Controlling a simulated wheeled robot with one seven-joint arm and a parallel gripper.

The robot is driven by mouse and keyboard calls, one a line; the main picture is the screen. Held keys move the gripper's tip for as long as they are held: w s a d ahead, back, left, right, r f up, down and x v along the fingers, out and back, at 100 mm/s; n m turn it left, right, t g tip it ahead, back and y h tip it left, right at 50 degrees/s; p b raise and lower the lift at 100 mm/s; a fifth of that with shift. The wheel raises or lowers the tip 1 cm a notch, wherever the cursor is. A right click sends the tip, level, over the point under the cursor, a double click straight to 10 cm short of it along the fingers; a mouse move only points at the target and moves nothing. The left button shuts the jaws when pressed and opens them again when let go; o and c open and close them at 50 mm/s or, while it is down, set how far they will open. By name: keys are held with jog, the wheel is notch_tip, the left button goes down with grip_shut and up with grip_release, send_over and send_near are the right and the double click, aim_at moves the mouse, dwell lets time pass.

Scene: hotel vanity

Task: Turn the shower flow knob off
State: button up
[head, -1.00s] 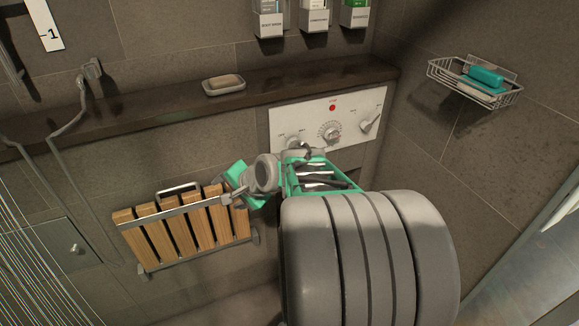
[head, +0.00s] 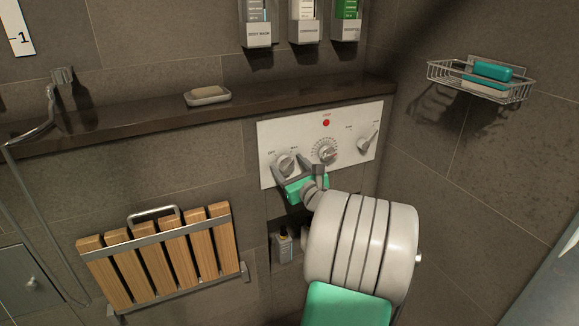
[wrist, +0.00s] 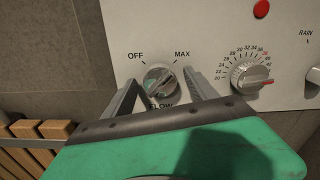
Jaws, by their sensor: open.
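The flow knob (wrist: 160,78) is a round silver dial on the white shower panel (head: 269,137), with OFF printed at its upper left, MAX at its upper right and FLOW below. Its raised grip slants from lower left to upper right in the wrist view; I cannot tell clearly which end is the pointer. It also shows at the panel's left in the head view (head: 286,163). My gripper (wrist: 161,84) is open, with one grey finger at each side of the knob. Contact is not clear.
A numbered temperature dial (wrist: 249,76) sits close right of my right finger. A red stop button (head: 326,123) is above it and a lever knob (head: 366,143) further right. A dark ledge (head: 130,128) runs above the panel.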

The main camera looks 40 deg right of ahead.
jog(key=shift+c, duration=0.6)
jog(key=shift+a, duration=0.1)
jog(key=c, duration=1.3)
jog(key=shift+o, duration=0.2)
